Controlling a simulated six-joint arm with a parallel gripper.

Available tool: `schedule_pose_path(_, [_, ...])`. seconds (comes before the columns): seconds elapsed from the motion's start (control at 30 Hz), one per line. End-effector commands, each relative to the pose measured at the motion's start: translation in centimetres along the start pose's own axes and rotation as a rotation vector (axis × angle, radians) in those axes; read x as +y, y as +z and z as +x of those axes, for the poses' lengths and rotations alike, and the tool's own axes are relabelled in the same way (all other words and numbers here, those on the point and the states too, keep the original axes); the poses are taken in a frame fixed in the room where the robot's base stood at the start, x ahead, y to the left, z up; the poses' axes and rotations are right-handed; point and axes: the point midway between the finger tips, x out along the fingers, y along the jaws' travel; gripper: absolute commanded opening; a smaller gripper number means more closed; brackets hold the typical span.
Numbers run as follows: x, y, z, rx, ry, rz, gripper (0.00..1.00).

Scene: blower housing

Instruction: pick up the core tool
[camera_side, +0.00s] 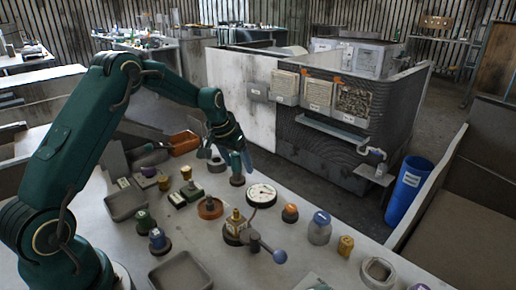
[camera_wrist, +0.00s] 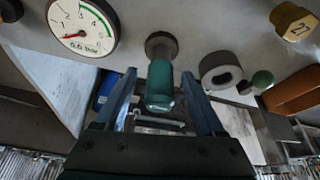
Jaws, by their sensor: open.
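A tool with a teal-green cylindrical handle and a dark round end, which I take to be the core tool (camera_wrist: 160,85), stands on the table. In the wrist view its handle lies between the two blue fingers of my gripper (camera_wrist: 158,76). The fingers are open, with a visible gap on both sides of the handle. In the side view my gripper (camera_side: 238,160) points down over the tool, and the tool's dark base (camera_side: 237,181) shows just below the fingers. The upper handle is mostly hidden there.
A white dial gauge (camera_side: 262,194) lies right of the tool, and a grey ring (camera_side: 217,165) stands to its left. An orange bin (camera_side: 184,143) is behind.

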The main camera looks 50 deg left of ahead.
Motion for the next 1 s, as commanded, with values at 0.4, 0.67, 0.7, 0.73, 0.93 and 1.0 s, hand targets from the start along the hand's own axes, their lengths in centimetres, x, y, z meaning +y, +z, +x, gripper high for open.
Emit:
schedule_pose_path(0.4, [0.02,-0.01,1.49,0.001,0.0,0.0,0.71])
schedule_pose_path(0.67, [0.01,0.0,1.46,0.0,0.0,0.0,0.0])
schedule_pose_path(0.7, [0.01,-0.01,1.46,0.0,0.0,0.0,0.0])
schedule_pose_path(0.73, [0.01,-0.02,1.45,0.001,0.0,0.0,0.0])
schedule_pose_path(0.93, [0.01,-0.04,1.41,0.001,0.0,0.0,0.0])
schedule_pose_path(1.0, [0.01,-0.12,1.26,0.002,0.0,0.0,0.0])
